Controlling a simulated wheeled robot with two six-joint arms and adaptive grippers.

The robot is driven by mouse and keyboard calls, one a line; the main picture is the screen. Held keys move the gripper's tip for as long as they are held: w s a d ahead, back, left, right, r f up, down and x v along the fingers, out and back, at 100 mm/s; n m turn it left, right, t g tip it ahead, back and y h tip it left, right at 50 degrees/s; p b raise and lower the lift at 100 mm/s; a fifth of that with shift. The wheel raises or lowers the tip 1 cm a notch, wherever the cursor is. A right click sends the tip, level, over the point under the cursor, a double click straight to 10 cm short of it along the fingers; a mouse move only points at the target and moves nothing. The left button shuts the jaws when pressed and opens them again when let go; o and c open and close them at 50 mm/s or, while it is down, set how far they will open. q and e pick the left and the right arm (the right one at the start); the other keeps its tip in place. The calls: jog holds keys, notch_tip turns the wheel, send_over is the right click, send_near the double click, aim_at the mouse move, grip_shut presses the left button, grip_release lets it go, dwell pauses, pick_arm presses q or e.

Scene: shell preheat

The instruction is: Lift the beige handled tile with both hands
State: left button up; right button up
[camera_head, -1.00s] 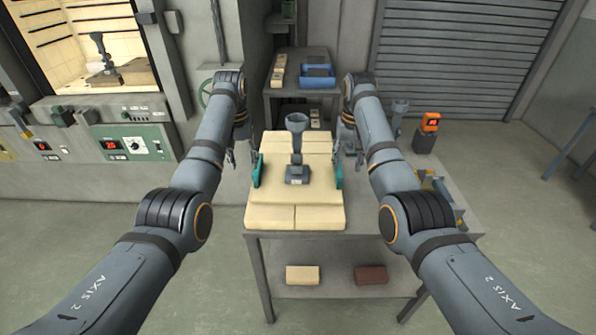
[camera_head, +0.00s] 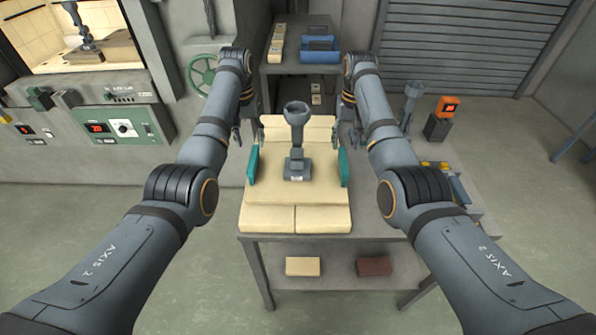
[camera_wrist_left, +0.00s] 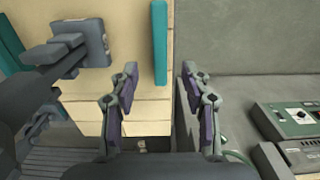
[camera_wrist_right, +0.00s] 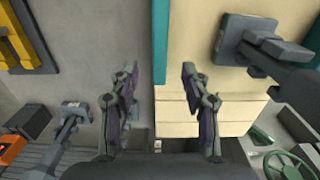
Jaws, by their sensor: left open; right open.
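The beige handled tile (camera_head: 270,192) lies on a stack of beige blocks on the metal table. A teal left handle (camera_head: 252,166) and a teal right handle (camera_head: 343,168) stand along its sides. A dark grey funnel-topped piece (camera_head: 297,140) stands upright on its middle. My left gripper (camera_head: 240,138) is open and empty, at the left handle's far end. In the left wrist view that handle (camera_wrist_left: 160,45) lies ahead, between the spread fingers. My right gripper (camera_head: 353,135) is open and empty by the right handle, which also lies ahead between the fingers in the right wrist view (camera_wrist_right: 160,42).
The table (camera_head: 318,246) has a lower shelf with a cream brick (camera_head: 302,266) and a brown brick (camera_head: 373,266). An orange-display device (camera_head: 447,107) and a grey funnel piece stand at right. A rack with a blue bin (camera_head: 320,48) stands behind; a kiln opens at left.

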aim_at(343, 158)
pick_arm(q)
notch_tip(343, 158, down, 7)
jog(key=shift+s, duration=0.1)
pick_arm(e)
notch_tip(343, 158, down, 7)
jog(key=shift+s+r, duration=0.1)
pick_arm(q)
jog(key=shift+f, duration=0.55)
pick_arm(e)
jog(key=shift+f, duration=0.65)
pick_arm(q)
jog(key=shift+c, duration=0.9)
pick_arm(e)
jog(key=shift+c, duration=0.9)
pick_arm(q)
grip_shut()
pick_arm(e)
grip_shut()
pick_arm(q)
jog(key=shift+r, duration=0.15)
pick_arm(e)
jog(key=shift+r, duration=0.15)
